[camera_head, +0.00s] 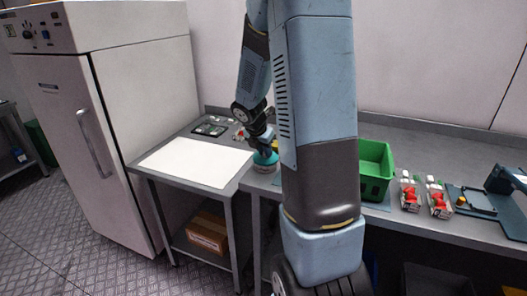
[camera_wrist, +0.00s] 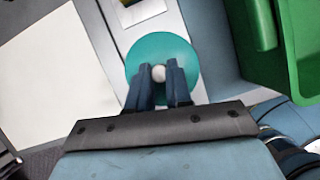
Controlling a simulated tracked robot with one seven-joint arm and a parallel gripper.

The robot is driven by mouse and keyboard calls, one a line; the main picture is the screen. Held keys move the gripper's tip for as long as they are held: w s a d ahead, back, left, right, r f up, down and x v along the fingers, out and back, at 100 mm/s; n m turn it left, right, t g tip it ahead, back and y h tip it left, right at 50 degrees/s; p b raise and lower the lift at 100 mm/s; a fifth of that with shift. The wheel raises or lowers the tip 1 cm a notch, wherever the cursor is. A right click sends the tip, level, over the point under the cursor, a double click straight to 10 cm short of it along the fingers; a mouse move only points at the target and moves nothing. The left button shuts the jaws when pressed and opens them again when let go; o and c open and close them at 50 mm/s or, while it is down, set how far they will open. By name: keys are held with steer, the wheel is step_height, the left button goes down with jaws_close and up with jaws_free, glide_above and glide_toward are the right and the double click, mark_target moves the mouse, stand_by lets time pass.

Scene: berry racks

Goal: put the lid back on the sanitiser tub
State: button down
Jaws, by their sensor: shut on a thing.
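The teal round lid (camera_wrist: 161,52) with a pale knob (camera_wrist: 158,73) at its centre shows in the wrist view. My gripper (camera_wrist: 160,74) is shut on the knob, with a finger on either side. In the head view the lid (camera_head: 265,157) is at my gripper (camera_head: 264,150), on the bench beside the white mat. A pale tub (camera_head: 265,168) shows just below the lid. I cannot tell whether the lid rests on the tub or is held slightly above it. In the wrist view the lid hides the tub.
A white mat (camera_head: 195,161) lies on the left table. A green crate (camera_head: 375,172) stands right of my arm. Punnets with red berries (camera_head: 410,192) and a scale-like device (camera_head: 480,200) are farther right. A tall white cabinet (camera_head: 110,110) stands at left.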

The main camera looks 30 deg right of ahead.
stand_by(0.4)
steer(key=shift+c, duration=2.4)
jaws_free()
steer(key=shift+r, duration=3.5)
jaws_close()
steer(key=shift+f, duration=2.85)
steer(key=shift+r, duration=0.1)
